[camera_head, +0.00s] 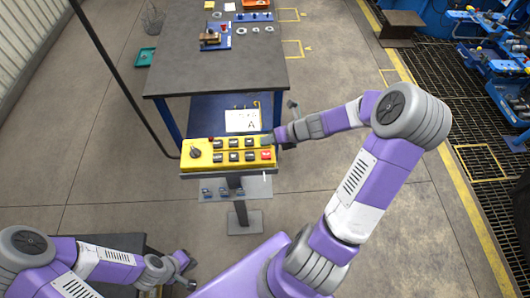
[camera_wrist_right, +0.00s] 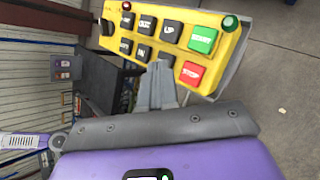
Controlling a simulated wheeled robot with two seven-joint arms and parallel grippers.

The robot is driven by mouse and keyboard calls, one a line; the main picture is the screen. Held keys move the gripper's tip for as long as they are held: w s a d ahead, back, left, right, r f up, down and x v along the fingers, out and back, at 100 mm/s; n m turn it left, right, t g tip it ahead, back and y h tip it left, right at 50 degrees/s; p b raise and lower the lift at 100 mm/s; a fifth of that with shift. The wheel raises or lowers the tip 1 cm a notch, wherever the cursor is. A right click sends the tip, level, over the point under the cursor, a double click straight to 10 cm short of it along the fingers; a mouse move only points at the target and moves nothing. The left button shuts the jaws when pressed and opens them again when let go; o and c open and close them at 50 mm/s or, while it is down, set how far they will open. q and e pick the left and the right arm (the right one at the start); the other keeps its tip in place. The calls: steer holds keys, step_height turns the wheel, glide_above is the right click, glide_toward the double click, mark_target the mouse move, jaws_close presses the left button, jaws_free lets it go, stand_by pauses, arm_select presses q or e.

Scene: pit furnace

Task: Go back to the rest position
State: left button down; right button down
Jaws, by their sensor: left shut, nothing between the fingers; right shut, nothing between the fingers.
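The yellow control panel (camera_head: 228,167) stands on a pedestal in the middle of the head view. It has rows of black buttons, a black knob at its left end and a red button (camera_head: 266,155) at its right end. My right gripper (camera_head: 270,140) is shut and empty at the panel's back right edge. In the right wrist view its closed fingertips (camera_wrist_right: 160,68) are close to the lower button row, left of the red button (camera_wrist_right: 192,73); I cannot tell whether they touch. My left gripper (camera_head: 188,270) is shut and empty, low at the left, apart from the panel.
A dark-topped workbench (camera_head: 190,70) with fixtures and rings stands behind the panel. A wire basket (camera_head: 152,20) and a green tray (camera_head: 144,57) are at the left. Floor grating (camera_head: 470,130) lies at the right.

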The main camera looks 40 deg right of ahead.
stand_by(0.8)
steer(key=s+a+f+n+g, duration=0.2)
steer(key=s+a+f+n, duration=0.3)
steer(key=a+f+n, duration=0.45)
steer(key=s+a+f+n+g+h, duration=0.1)
steer(key=s+a+f+n+g, duration=0.4)
steer(key=n, duration=0.8)
steer(key=s+a+f+n, duration=0.4)
steer(key=a+f+n, duration=0.3)
steer(key=n, duration=0.5)
step_height(320, 180, down, 8)
steer(key=a+n+b, duration=0.1)
steer(key=b, duration=0.8)
steer(key=shift+a+f+b, duration=0.2)
steer(key=shift+b, duration=0.1)
